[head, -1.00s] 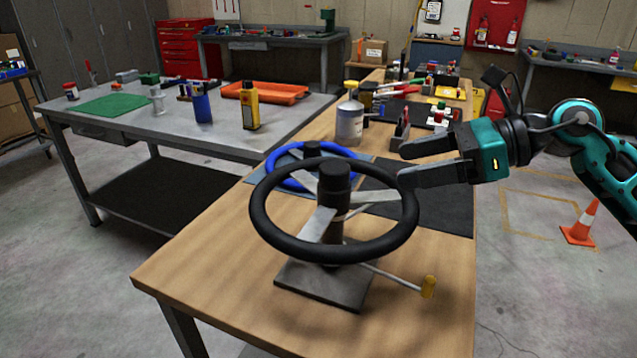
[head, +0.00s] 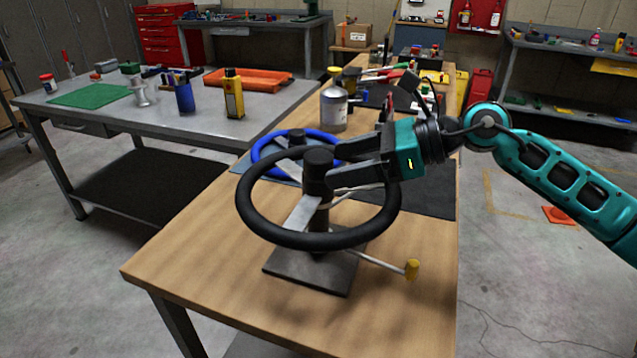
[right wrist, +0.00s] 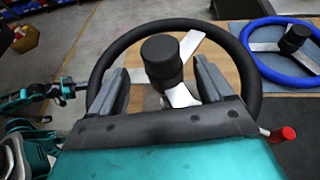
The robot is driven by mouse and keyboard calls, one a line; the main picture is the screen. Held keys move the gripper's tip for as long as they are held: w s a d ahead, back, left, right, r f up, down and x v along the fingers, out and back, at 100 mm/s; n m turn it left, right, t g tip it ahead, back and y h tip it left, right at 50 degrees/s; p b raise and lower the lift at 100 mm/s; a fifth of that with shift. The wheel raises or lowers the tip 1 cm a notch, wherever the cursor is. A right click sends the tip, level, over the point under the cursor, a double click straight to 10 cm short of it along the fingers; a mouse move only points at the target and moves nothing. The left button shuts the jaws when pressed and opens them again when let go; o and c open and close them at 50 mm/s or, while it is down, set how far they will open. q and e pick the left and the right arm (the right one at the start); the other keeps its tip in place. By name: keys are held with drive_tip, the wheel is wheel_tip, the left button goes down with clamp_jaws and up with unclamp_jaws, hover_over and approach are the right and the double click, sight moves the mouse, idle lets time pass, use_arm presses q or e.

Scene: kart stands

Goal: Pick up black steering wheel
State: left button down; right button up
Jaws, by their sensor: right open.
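The black steering wheel (head: 255,222) is mounted on a dark upright post with a square base plate (head: 310,272) on the wooden bench. It has grey spokes and a black hub (head: 318,160). My right gripper (head: 337,166) is open, over the wheel's right part, with its fingers pointing at the hub. In the right wrist view, the hub (right wrist: 163,58) shows between the open fingers of my right gripper (right wrist: 158,76); I cannot tell whether they touch it. Part of my left arm shows small at the left of the right wrist view; its jaws are unclear.
A blue steering wheel (head: 262,158) lies just behind the black one, on a mat. A rod with a yellow knob (head: 412,268) sticks out from the stand. A grey bottle (head: 334,108) stands farther back. A metal table (head: 140,115) is on the left. The bench's front is clear.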

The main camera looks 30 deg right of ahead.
sight(326, 156)
drive_tip(key=x, duration=0.2)
drive_tip(key=p+x, duration=0.1)
drive_tip(key=shift+w+a+r, duration=0.2)
drive_tip(key=shift+w+a, duration=0.05)
drive_tip(key=shift+w, duration=0.15)
drive_tip(key=shift+w+a+f, duration=0.35)
drive_tip(key=shift+a, duration=0.1)
drive_tip(key=c, duration=0.6)
clamp_jaws()
drive_tip(key=shift+r, duration=0.15)
